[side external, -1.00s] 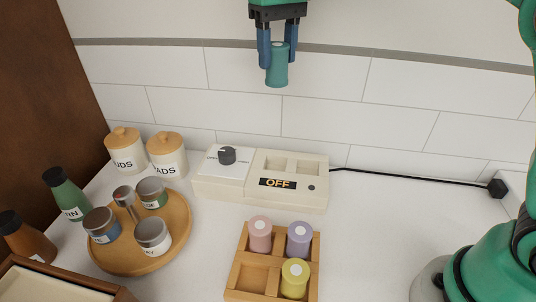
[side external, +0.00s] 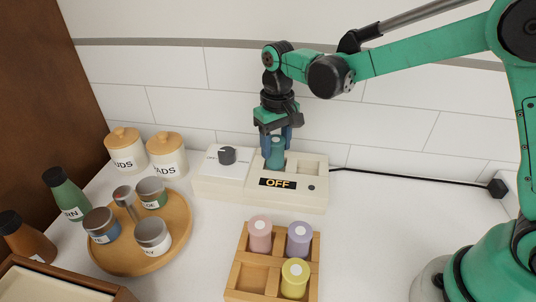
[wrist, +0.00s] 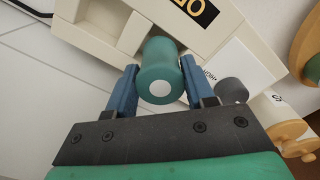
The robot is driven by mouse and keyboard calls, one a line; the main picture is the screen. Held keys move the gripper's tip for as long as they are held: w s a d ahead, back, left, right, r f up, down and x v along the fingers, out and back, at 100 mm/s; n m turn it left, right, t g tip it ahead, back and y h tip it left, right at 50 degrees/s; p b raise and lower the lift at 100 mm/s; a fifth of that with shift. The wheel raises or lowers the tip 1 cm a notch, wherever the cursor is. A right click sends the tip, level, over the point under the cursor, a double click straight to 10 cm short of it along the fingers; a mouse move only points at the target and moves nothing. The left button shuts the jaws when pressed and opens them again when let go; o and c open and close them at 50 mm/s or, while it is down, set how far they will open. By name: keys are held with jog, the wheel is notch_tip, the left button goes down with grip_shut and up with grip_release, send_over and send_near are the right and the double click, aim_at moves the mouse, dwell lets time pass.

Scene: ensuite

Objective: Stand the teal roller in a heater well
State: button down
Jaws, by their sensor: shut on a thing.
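The teal roller (side external: 275,153) stands upright at the left well of the heater (side external: 288,196); its lower end is hidden by the well's front edge in the side view. My gripper (side external: 278,150) is shut on the roller from above. In the wrist view the teal roller (wrist: 160,72) sits between the two blue fingers (wrist: 158,88), its white-dotted end facing the camera. The other heater well (side external: 305,168) is empty. I cannot tell whether the roller rests on the well floor. The heater's display (side external: 278,183) reads OFF.
A wooden rack (side external: 236,258) in front holds pink (side external: 260,236), lavender (side external: 299,240) and yellow (side external: 294,280) rollers, with one empty compartment. A round wooden tray (side external: 180,235) with several jars is at left. A black cable (side external: 410,175) runs right.

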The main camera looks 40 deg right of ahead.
jog(key=shift+f, duration=1.05)
jog(key=shift+f, duration=0.1)
jog(key=shift+c, duration=1.6)
grip_release()
